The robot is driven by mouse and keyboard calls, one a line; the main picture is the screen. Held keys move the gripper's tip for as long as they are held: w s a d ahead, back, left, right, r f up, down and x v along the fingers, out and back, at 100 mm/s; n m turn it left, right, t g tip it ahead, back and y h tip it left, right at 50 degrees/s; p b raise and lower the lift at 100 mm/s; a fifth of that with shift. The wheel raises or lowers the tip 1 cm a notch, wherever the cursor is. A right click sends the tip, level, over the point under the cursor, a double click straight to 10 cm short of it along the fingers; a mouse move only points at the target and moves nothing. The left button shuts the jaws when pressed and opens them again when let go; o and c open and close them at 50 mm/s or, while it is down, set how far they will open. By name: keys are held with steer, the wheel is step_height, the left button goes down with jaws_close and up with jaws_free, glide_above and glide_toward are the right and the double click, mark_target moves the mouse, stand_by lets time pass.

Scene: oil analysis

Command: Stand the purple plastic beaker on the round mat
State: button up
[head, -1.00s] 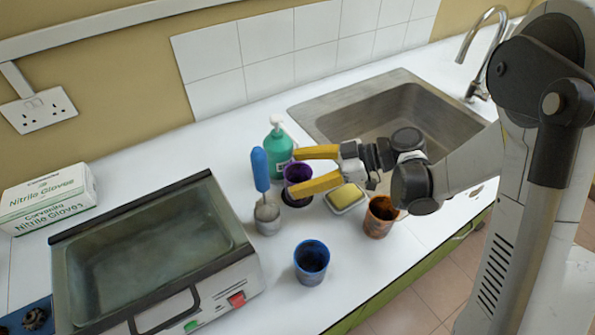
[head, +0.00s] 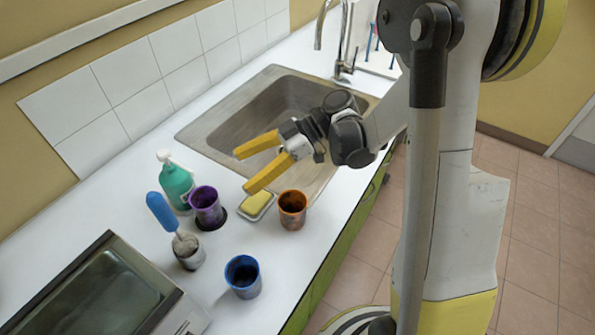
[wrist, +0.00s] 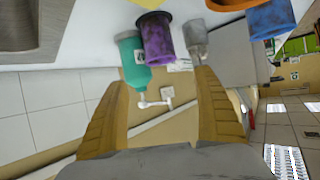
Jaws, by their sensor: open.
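The purple plastic beaker (head: 206,205) stands upright on the counter, over the dark round mat (head: 219,222). The mat's dark edge shows beside and below the beaker's base. The rest of the mat is hidden under the beaker. The beaker also shows, inverted, in the wrist view (wrist: 166,42), with the mat's dark edge (wrist: 150,17) at its base. My gripper (head: 242,170) is open and empty, apart from the beaker, up and to its right in the head view. Its two yellow fingers also show in the wrist view (wrist: 162,79), with nothing between their tips.
A green soap bottle (head: 176,186) is behind the beaker, and a pot with a blue-handled brush (head: 188,250) is in front-left. A sponge dish (head: 258,206), an orange beaker (head: 292,210) and a blue beaker (head: 243,277) stand nearby. The sink (head: 270,112) lies behind my gripper.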

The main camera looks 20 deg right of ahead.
steer(key=s+d+r+m+t+h, duration=0.3)
steer(key=s+d+m+h, duration=0.3)
steer(key=m, duration=0.2)
steer(key=s+d+r+m+t+h, duration=0.4)
steer(key=s+d+m+h, duration=0.2)
steer(key=m, duration=0.3)
steer(key=shift+s+d+m+h, duration=0.15)
steer(key=shift+s+m+h, duration=0.2)
steer(key=shift+h, duration=0.15)
